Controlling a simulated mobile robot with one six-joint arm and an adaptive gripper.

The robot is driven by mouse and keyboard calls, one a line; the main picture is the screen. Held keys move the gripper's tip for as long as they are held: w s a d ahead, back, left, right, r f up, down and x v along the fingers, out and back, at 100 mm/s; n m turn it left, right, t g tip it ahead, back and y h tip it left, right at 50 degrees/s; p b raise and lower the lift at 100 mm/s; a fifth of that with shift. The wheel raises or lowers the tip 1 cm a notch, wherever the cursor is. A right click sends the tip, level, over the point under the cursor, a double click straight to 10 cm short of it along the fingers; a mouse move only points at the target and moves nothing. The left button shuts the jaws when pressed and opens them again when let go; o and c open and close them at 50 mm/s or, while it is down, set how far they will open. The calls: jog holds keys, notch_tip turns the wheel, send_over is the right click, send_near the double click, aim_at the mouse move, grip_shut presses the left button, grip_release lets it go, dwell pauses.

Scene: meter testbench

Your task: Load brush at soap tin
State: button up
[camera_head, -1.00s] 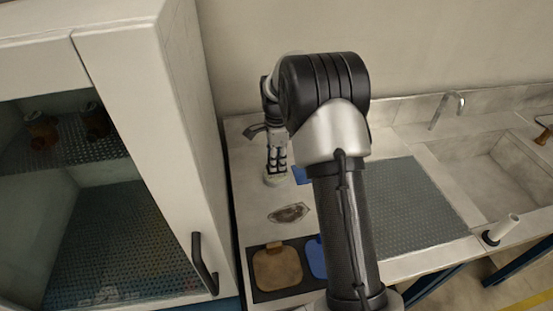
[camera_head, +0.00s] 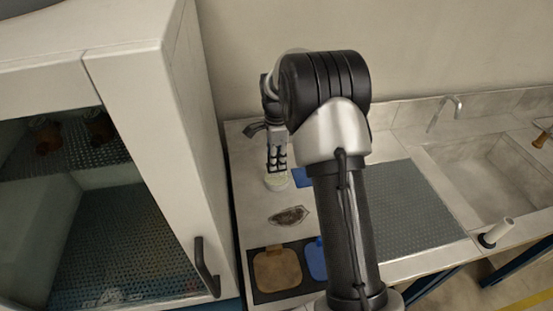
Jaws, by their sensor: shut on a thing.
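My gripper (camera_head: 277,166) points down over the back left of the worktop and is shut on what I take to be the brush, which is too small and covered to make out. A small pale round tin (camera_head: 276,184), likely the soap tin, stands on the worktop directly below the fingertips. Its top looks faintly yellowish. The fingers reach down to the tin's top; I cannot tell whether the brush touches what is inside.
A dark, irregular patch (camera_head: 289,216) lies in front of the tin. Further forward is a dark mat with a tan pad (camera_head: 277,270) and a blue pad (camera_head: 315,259). A white cabinet (camera_head: 165,140) stands close on the left. A grey ribbed mat (camera_head: 410,210) and a sink (camera_head: 490,165) lie right.

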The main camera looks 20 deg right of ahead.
jog(key=shift+r+p, duration=1.6)
jog(key=shift+r, duration=0.7)
